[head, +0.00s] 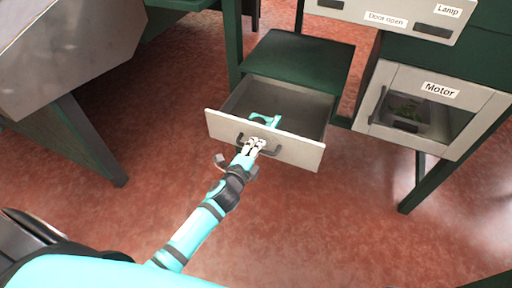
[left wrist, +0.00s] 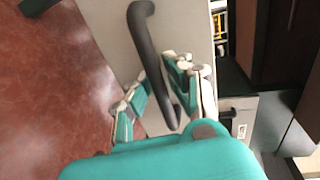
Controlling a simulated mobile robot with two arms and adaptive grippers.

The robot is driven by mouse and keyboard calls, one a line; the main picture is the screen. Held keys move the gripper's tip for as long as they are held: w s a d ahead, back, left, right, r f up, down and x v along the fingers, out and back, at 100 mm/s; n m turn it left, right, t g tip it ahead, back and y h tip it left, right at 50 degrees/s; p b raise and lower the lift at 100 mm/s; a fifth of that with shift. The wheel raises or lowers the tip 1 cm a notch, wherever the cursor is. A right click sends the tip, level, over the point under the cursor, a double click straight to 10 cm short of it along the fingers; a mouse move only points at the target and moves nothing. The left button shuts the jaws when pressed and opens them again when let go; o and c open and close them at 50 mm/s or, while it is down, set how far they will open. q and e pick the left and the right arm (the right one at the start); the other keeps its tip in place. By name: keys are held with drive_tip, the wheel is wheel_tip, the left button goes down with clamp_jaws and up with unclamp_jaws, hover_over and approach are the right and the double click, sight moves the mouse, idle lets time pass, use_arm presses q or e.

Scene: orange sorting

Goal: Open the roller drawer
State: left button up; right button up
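The roller drawer (head: 222,126) stands pulled out from the dark green cabinet, and its inside shows in the head view. Its dark bar handle (head: 275,150) is on the light front panel, and the handle shows large in the left wrist view (left wrist: 147,50). My left gripper (head: 253,146) is at the handle. In the left wrist view its fingers (left wrist: 158,88) stand apart on either side of the handle, with a gap showing. A teal shape (head: 264,119) shows above the drawer's front edge; I cannot tell what it is. My right gripper is not in view.
A cabinet with a window labelled "Motor" (head: 439,91) stands to the right. A panel labelled "Door open" and "Lamp" (head: 385,19) is above. A grey metal machine (head: 65,55) stands at the left. The red floor in front is clear.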

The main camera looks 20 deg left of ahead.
use_arm(q)
drive_tip(key=o, duration=0.3)
drive_tip(key=shift+s, duration=0.1)
drive_tip(key=v, duration=1.2)
